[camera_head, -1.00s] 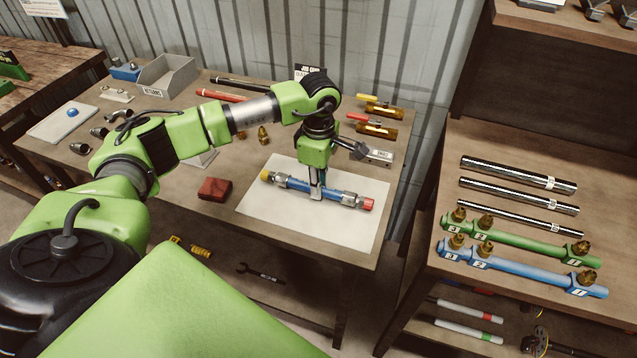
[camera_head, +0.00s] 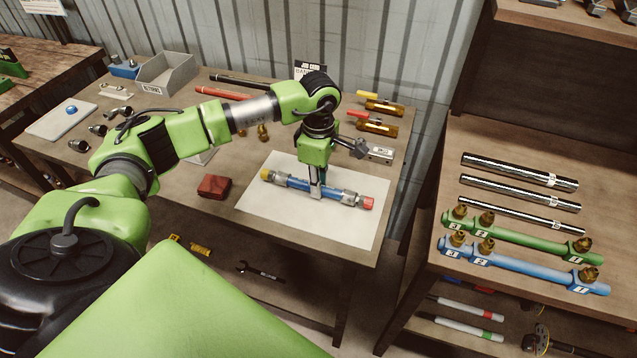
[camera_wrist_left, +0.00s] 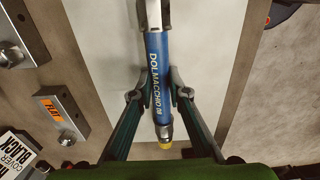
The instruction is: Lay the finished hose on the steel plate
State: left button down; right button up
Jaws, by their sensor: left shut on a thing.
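The finished hose (camera_head: 295,183) is blue with metal end fittings, a yellow cap at its left end and a red cap at its right end. It lies over the pale steel plate (camera_head: 270,215) on the bench; I cannot tell whether it touches the plate. My left gripper (camera_head: 315,195) points down and is shut on the hose near its middle. In the left wrist view the hose (camera_wrist_left: 158,85) shows lettering, and the fingers of my left gripper (camera_wrist_left: 157,92) are on either side of it. My right gripper is not in view.
A dark red block (camera_head: 214,187) lies left of the plate. A grey bin (camera_head: 172,75) and brass fittings (camera_head: 262,131) are farther back. A separate shelf at right holds metal rods (camera_head: 520,182) and green and blue manifolds (camera_head: 520,268).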

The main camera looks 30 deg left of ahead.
pick_arm(q)
jog(key=shift+f, duration=0.25)
jog(key=c, duration=1.8)
grip_release()
jog(key=shift+c, duration=0.2)
jog(key=shift+r, duration=0.1)
notch_tip(320, 180, up, 12)
